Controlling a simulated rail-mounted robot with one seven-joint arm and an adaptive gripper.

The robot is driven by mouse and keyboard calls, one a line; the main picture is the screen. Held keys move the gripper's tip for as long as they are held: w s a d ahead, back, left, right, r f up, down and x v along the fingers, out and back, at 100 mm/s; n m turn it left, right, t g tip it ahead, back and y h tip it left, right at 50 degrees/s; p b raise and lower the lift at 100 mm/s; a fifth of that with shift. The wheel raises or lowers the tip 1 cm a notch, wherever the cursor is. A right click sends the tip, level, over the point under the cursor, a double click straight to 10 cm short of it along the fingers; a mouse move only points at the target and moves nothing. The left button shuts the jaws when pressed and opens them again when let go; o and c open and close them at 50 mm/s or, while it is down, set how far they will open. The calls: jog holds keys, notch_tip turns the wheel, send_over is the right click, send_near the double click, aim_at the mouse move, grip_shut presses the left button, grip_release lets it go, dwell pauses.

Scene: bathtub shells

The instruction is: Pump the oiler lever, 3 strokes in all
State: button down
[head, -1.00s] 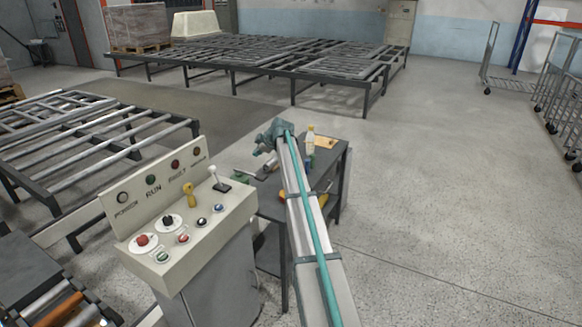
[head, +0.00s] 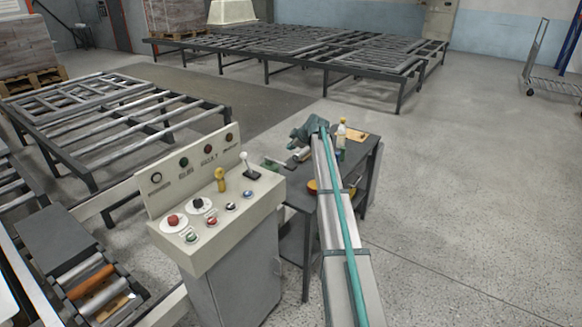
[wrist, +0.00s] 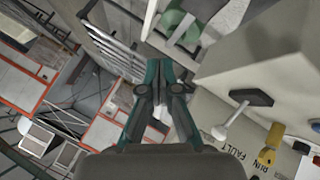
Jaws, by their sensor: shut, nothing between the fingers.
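A lever with a white knob (head: 243,155) and a dark base stands on the far right corner of the control console. The same white-knobbed lever (wrist: 219,132) shows in the wrist view, right of my fingers and apart from them. No label shows whether it is the oiler lever. A green round part (wrist: 178,24) lies beyond my fingertips in the wrist view; I cannot tell what it belongs to. My gripper (wrist: 158,72) is shut and empty. In the head view my arm reaches over the dark cart, and the fingers are not clearly visible.
The beige console (head: 215,240) has a yellow knob (head: 220,181), a red button (head: 173,220) and several small buttons. The dark cart (head: 295,240) beside it carries a bottle (head: 341,134) and a yellow-orange item (head: 312,187). Roller frames (head: 110,120) stand left; open floor lies right.

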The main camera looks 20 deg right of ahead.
jog(key=b, duration=0.1)
send_over(292, 166)
notch_tip(292, 166, down, 5)
jog(key=shift+a, duration=0.15)
jog(key=shift+f+b, duration=0.55)
jog(key=shift+f, duration=0.1)
jog(key=shift+f, duration=0.2)
dwell(0.8)
jog(key=shift+f+b, duration=0.25)
jog(key=shift+b, duration=0.4)
jog(key=shift+s+f+b, duration=0.1)
jog(key=shift+f+b, duration=1.5)
jog(key=shift+f, duration=0.2)
dwell(1.6)
jog(key=shift+r, duration=0.2)
dwell(0.5)
jog(key=shift+r, duration=2.05)
